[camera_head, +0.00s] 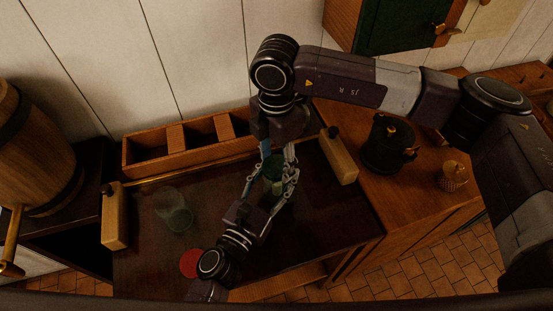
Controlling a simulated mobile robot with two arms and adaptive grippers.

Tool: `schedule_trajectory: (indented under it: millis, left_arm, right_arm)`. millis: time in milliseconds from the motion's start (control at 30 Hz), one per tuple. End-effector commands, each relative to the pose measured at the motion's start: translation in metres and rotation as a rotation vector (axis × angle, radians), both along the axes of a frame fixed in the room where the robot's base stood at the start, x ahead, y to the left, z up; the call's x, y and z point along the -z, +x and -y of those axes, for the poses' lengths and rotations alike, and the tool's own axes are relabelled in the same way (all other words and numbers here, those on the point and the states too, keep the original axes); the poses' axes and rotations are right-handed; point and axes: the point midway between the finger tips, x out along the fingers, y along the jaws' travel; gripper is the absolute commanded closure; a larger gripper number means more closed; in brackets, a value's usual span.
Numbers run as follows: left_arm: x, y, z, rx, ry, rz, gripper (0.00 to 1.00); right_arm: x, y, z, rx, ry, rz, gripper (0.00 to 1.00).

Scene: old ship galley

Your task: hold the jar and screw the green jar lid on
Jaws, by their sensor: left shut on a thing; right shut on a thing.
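The green jar lid (273,164) is between the fingers of my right gripper (277,159), which comes down from above and is shut on it. The jar (274,187) is directly below the lid, mostly hidden by the fingers. My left gripper (272,186) reaches in from the lower left and is shut on the jar. The lid appears to be at the jar's mouth, but I cannot tell whether it is seated or threaded.
A clear glass jar (174,211) and a red lid (190,263) are on the dark tabletop (150,250). A wooden divided box (150,158) is behind. A dark pot (388,147) and a small ribbed brass item (452,177) stand on the right counter. A barrel (35,150) is at left.

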Motion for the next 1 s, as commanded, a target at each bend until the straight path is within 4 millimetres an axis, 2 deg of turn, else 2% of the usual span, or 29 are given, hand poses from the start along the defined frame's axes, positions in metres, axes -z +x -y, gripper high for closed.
schedule_trajectory:
  millis: [200,400,533,800,833,1000]
  left_arm:
    - [0.0012,-0.0006,0.0003,0.001,0.002,-0.001,1.0]
    - [0.0013,-0.0007,0.0003,0.001,0.002,-0.002,1.0]
    - [0.0013,-0.0008,0.0004,0.001,0.002,-0.002,1.0]
    - [0.0014,-0.0009,0.0004,0.001,0.002,-0.002,1.0]
    - [0.0014,-0.0009,0.0004,0.001,0.002,-0.002,1.0]
    - [0.0014,-0.0008,0.0003,0.001,0.002,-0.002,1.0]
  right_arm:
    - [-0.0008,0.0006,-0.0009,0.428,0.003,0.002,0.64]
    - [-0.0002,0.0004,-0.0013,0.725,0.003,0.0,0.64]
    - [-0.0006,0.0011,-0.0005,0.8,0.003,0.002,0.64]
    - [-0.001,0.0018,0.0,0.808,0.002,0.004,0.64]
    - [-0.001,0.0018,0.0,0.807,0.002,0.004,0.51]
    - [-0.0006,0.0015,0.0001,0.806,0.002,0.003,0.34]
